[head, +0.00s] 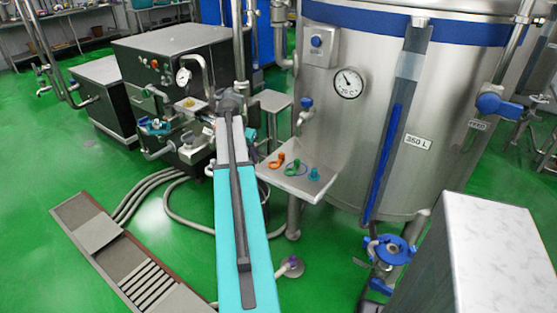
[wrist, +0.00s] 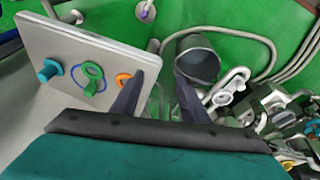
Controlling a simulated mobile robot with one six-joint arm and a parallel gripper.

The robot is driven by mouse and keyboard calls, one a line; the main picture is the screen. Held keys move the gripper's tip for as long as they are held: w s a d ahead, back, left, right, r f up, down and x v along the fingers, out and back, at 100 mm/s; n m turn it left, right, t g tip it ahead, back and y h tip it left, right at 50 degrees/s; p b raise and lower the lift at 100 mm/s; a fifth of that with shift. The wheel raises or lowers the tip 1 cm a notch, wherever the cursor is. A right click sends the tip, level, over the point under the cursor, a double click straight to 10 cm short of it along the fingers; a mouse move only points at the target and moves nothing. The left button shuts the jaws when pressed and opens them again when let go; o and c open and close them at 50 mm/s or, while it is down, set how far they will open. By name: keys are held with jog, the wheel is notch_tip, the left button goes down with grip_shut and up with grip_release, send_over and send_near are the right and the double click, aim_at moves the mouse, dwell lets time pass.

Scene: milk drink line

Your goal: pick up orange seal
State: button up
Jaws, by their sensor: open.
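The orange seal (head: 277,161) lies at the left end of a small metal tray (head: 312,186) in the head view. In the wrist view the orange seal (wrist: 123,79) is at the tray's right edge, partly hidden behind the left finger of my gripper (wrist: 158,76). My gripper is open, with nothing visible between its fingers. The fingertips appear right of the seal in the wrist view, and contact cannot be told. In the head view my fingers cannot be made out clearly.
A green piece (head: 293,168) with a blue ring around it and a teal piece (head: 314,174) share the tray. The steel tank (head: 380,150) stands close behind the tray. A machine (head: 175,65) with pipes stands left. A dark-mouthed grey cylinder (wrist: 197,62) shows beyond my fingers.

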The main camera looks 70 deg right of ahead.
jog(key=s+d+r+m, duration=0.2)
jog(key=s+d+r, duration=0.5)
jog(key=s+r, duration=0.1)
jog(key=shift+r+h, duration=0.4)
jog(key=shift+r, duration=0.15)
jog(key=shift+f, duration=0.15)
jog(key=p, duration=0.2)
send_over(281, 154)
jog(key=a, duration=0.2)
jog(key=shift+w+a+f, duration=0.1)
jog(key=shift+w+f, duration=0.1)
jog(key=shift+f, duration=1.75)
jog(key=shift+w+a+f, duration=0.1)
jog(key=shift+w+f, duration=0.1)
jog(key=shift+f, duration=1.7)
jog(key=shift+d+f, duration=0.1)
jog(key=shift+f, duration=0.05)
jog(key=shift+p+x, duration=0.8)
jog(key=shift+x, duration=1.65)
jog(key=shift+s, duration=0.1)
grip_shut()
